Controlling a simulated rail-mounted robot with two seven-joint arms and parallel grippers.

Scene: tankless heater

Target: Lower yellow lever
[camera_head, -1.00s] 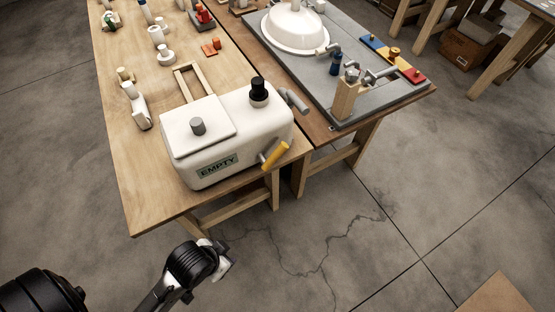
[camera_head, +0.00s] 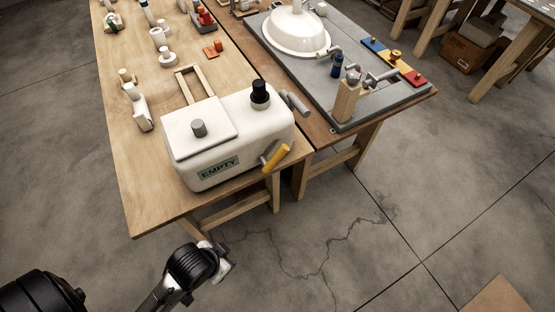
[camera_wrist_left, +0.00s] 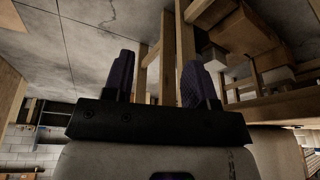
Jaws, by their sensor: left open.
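The yellow lever (camera_head: 277,157) sticks out from the right end of the white tank (camera_head: 265,125) on a grey stub and slants up to the right. The tank stands at the near end of the wooden table and carries an "EMPTY" label (camera_head: 218,168) on its front. My left gripper (camera_head: 222,262) is below and in front of the table, well apart from the lever. In the left wrist view its two dark fingers (camera_wrist_left: 158,78) are spread with nothing between them. My right gripper is not in view.
The wooden table (camera_head: 150,205) has several small fittings further back. Beside it, a second table bears a grey board (camera_head: 300,75) with a white dome (camera_head: 297,32) and a wooden block (camera_head: 347,101). The concrete floor in front is clear.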

